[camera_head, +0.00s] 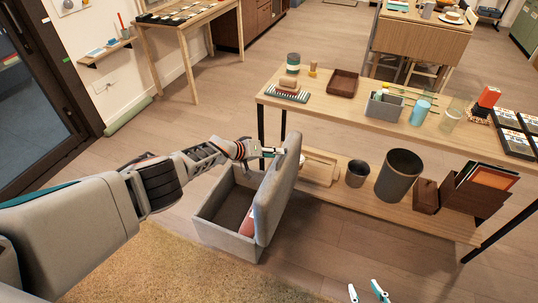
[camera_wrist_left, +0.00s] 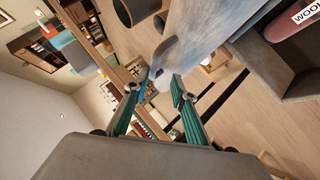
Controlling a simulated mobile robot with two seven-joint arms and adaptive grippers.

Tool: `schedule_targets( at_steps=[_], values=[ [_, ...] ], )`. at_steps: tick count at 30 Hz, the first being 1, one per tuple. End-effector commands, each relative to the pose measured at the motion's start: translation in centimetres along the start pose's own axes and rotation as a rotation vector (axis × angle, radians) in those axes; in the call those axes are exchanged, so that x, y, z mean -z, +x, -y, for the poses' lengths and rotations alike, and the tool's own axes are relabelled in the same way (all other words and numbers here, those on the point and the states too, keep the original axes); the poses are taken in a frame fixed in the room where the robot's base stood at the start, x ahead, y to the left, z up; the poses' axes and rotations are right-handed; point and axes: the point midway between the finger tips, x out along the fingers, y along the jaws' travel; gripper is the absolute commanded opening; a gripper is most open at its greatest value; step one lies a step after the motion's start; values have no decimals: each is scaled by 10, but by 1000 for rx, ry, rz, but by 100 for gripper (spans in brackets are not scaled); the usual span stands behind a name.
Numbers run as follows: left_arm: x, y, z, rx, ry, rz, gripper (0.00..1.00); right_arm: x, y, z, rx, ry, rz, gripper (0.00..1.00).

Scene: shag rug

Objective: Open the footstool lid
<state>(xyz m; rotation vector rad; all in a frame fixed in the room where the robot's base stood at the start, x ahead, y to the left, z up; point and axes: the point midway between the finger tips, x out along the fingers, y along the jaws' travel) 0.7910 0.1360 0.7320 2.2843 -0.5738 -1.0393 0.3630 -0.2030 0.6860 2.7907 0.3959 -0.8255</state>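The grey footstool (camera_head: 217,222) stands on the floor at the rug's edge, left of the low table. Its padded lid (camera_head: 277,192) is raised steeply on the right side, showing the inside of the box. My left gripper (camera_head: 277,152) is at the lid's upper edge. In the left wrist view, the teal fingers of my left gripper (camera_wrist_left: 160,88) are spread apart, with the end of the lid (camera_wrist_left: 193,35) close to the fingertips. I cannot tell whether they touch it. My right gripper (camera_head: 368,293) shows only its fingertips at the bottom edge, apart and empty.
A reddish roll marked "WOOL" (camera_wrist_left: 297,22) lies in the box. The wooden table (camera_head: 345,106) stands close behind the lid, with bins (camera_head: 398,176) and a wooden tray (camera_head: 318,170) on its lower shelf. The shag rug (camera_head: 175,270) lies in front.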

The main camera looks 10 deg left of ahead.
Motion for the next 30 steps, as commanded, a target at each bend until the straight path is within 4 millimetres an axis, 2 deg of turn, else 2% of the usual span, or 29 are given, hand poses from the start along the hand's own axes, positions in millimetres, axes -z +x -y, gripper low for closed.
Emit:
schedule_targets(
  at_steps=[11, 19, 25, 30],
  values=[
    [4, -7, 4, 5, 6, -1, 25, 0, 0, 0, 1, 1, -2, 36],
    [-1, -18, 1, 0, 3, 1, 25, 1, 0, 1, 1, 1, -2, 36],
    [0, -33, 1, 0, 3, 1, 25, 1, 0, 1, 1, 1, -2, 36],
    [-8, -53, 12, 1, 2, -1, 25, 1, 0, 1, 1, 1, -2, 36]
  ],
)
